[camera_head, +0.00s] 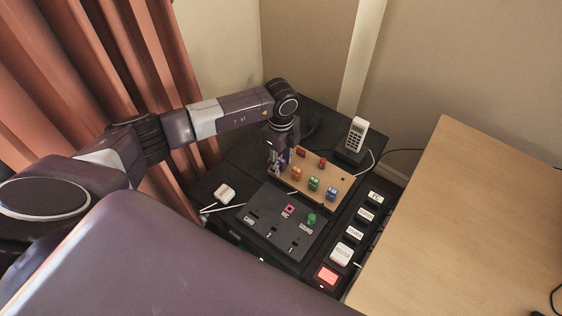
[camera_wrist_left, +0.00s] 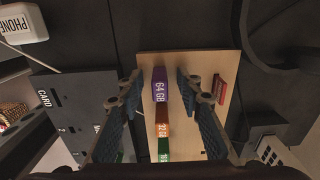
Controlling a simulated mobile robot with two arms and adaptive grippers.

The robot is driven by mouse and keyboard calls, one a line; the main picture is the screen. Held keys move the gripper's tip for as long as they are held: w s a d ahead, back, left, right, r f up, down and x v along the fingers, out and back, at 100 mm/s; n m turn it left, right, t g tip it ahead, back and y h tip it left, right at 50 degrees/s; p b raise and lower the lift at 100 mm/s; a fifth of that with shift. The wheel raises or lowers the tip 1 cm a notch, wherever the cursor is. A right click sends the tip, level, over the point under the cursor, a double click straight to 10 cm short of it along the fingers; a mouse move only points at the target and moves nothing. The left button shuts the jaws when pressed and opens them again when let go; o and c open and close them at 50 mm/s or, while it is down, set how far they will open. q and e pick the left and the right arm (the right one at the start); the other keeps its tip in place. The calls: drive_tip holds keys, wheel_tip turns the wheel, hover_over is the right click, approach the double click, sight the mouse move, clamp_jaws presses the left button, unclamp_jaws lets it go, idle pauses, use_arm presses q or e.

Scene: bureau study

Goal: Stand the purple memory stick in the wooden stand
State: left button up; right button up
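The purple memory stick (camera_wrist_left: 159,85), labelled 64 GB, stands in line with other sticks at the wooden stand (camera_wrist_left: 208,63); its lower end is hidden. In the head view the purple stick (camera_head: 285,157) shows partly behind my left gripper (camera_head: 277,163), at the left end of the row on the stand (camera_head: 343,182). In the left wrist view my left gripper (camera_wrist_left: 157,88) is open, one finger on each side of the purple stick, with a visible gap on both sides. My right gripper is not in view.
Orange (camera_head: 297,173), green (camera_head: 313,184) and blue (camera_head: 332,194) sticks stand in the row. A dark panel (camera_head: 262,220) lies in front. A phone (camera_head: 356,134) stands behind right, and a wooden desk (camera_head: 470,220) is at right.

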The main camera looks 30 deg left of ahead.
sight(281, 160)
use_arm(q)
wheel_tip(281, 160, up, 12)
idle(0.6)
